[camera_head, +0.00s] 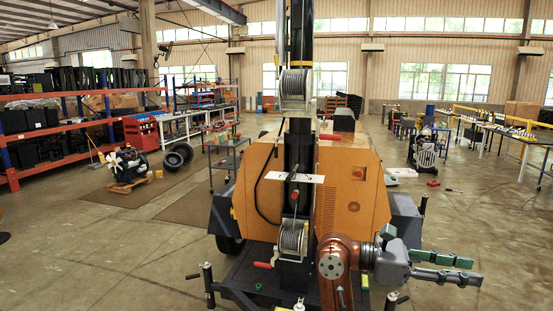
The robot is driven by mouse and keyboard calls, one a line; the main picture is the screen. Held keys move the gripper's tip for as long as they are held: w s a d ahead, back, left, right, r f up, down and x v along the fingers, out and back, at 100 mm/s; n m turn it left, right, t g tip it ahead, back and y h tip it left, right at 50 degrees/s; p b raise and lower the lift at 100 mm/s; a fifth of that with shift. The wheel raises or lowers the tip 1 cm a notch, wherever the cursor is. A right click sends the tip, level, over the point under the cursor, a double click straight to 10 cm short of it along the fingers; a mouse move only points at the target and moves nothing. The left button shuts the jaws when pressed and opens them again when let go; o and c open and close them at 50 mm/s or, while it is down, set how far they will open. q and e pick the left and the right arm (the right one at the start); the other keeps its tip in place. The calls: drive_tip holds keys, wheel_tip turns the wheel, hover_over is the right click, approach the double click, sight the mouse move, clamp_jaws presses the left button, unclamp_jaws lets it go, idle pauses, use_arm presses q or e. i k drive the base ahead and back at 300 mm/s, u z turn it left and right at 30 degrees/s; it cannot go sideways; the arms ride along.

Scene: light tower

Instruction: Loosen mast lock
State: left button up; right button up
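The orange light tower trailer (350,190) stands ahead with its dark upright mast (299,145) at the middle. A small red-tipped knob (293,196) sits on the mast's front, just below a white plate (310,179) with a dark bar on it. I cannot tell for sure which part is the mast lock. My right gripper (460,270) is at the lower right, pointing right, away from the mast. Its green-padded fingers stand apart with nothing between them. My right arm covers part of the trailer's lower front. My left gripper is not in view.
A lower winch (291,239) with a red handle (263,265) and an upper winch (294,86) are on the mast. A jack post (208,285) stands at the trailer's front left. Shelves (60,130) line the left; work tables (500,135) stand right.

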sight(276, 147)
drive_tip(key=k, duration=0.75)
drive_tip(key=u, duration=0.7)
drive_tip(key=i, duration=4.15)
drive_tip(key=u, duration=2.35)
drive_tip(key=k, duration=0.5)
drive_tip(key=z, duration=2.6)
